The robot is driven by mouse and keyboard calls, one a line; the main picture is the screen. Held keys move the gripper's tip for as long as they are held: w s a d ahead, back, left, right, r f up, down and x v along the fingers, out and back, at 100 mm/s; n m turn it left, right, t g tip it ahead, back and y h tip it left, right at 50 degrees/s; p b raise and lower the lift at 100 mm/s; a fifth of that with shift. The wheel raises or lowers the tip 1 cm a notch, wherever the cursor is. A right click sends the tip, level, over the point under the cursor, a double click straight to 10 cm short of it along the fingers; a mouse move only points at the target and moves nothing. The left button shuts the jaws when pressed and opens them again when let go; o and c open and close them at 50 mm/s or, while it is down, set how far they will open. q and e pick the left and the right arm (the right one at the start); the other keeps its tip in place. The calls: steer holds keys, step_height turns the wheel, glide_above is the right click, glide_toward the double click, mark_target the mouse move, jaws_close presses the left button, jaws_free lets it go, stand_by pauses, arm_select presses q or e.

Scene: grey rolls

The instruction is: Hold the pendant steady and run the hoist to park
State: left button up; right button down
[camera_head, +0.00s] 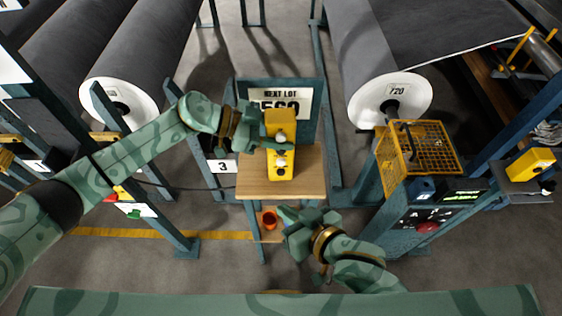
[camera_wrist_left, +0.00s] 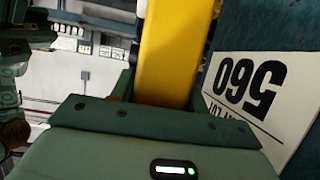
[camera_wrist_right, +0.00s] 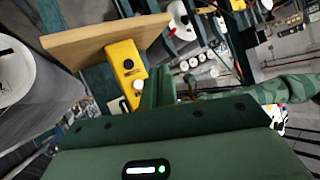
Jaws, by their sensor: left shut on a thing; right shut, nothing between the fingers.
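The yellow pendant (camera_head: 282,168) is a tall box with several round buttons on its front, in front of the "NEXT LOT" sign and over the wooden shelf. I cannot tell whether its lower end touches the shelf. My left gripper (camera_head: 262,142) is shut on the pendant from the left; its yellow body (camera_wrist_left: 170,55) fills the space between the fingers in the left wrist view. My right gripper (camera_head: 284,214) is shut and empty, below and nearer than the shelf. In the right wrist view, the pendant's buttoned face (camera_wrist_right: 127,70) shows beyond the fingers, apart from them.
A yellow wire basket (camera_head: 440,142) and a console with a red button (camera_head: 427,228) stand to the right. Large grey rolls (camera_head: 155,50) lie at both sides. The "NEXT LOT" sign (camera_head: 299,104) stands behind.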

mark_target(281, 162)
steer(key=w, duration=0.8)
steer(key=shift+w+a, duration=0.15)
steer(key=shift+w, duration=0.2)
steer(key=shift+w, duration=0.1)
stand_by(1.7)
steer(key=shift+w, duration=0.3)
